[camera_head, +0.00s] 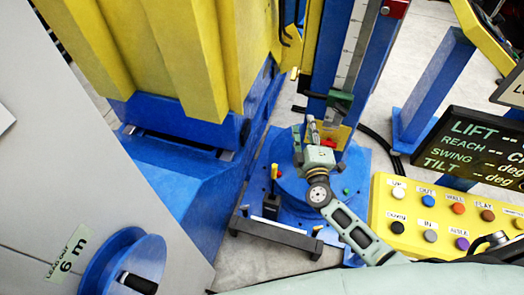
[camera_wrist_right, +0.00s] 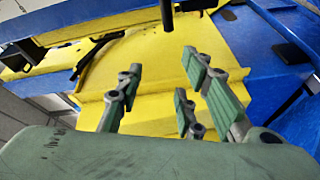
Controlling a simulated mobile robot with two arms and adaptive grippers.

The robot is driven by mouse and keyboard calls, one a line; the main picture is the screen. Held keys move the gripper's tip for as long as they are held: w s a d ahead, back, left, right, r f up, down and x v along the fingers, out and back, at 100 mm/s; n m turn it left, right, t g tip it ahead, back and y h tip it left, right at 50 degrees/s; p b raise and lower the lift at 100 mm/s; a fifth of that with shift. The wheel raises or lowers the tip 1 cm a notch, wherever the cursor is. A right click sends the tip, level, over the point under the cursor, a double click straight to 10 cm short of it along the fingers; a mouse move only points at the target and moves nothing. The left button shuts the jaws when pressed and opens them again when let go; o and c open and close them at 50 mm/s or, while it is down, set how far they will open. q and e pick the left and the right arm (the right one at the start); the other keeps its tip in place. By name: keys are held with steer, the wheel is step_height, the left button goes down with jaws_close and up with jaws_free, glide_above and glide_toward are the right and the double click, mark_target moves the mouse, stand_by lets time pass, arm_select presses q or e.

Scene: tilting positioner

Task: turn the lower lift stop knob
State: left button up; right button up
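A blue column (camera_head: 318,60) carries a pale ruled scale (camera_head: 352,45). A small dark green block (camera_head: 340,98) with a little red on it sits low on the scale, and a red block (camera_head: 395,8) sits higher. The green block may be the lower lift stop; its knob cannot be made out clearly. My right gripper (camera_head: 312,124) is just below and left of the green block, apart from it in the picture. In the wrist view its padded fingers (camera_wrist_right: 163,78) are spread with nothing between them, over a yellow surface (camera_wrist_right: 145,55). My left gripper is not in view.
A dark rod (camera_wrist_right: 167,15) stands beyond the fingers in the wrist view. A yellow button panel (camera_head: 440,215) and a black display (camera_head: 475,148) are at the right. A yellow and blue machine body (camera_head: 180,130) stands left of the column. A blue round base (camera_head: 290,180) lies below.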

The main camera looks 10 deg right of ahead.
steer(key=s+a+r+n+g+y, duration=0.1)
steer(key=s+a+g+y, duration=0.2)
steer(key=a, duration=1.3)
steer(key=shift+s+r+y, duration=0.2)
steer(key=shift+s+y, duration=1.5)
steer(key=shift+y, duration=1.6)
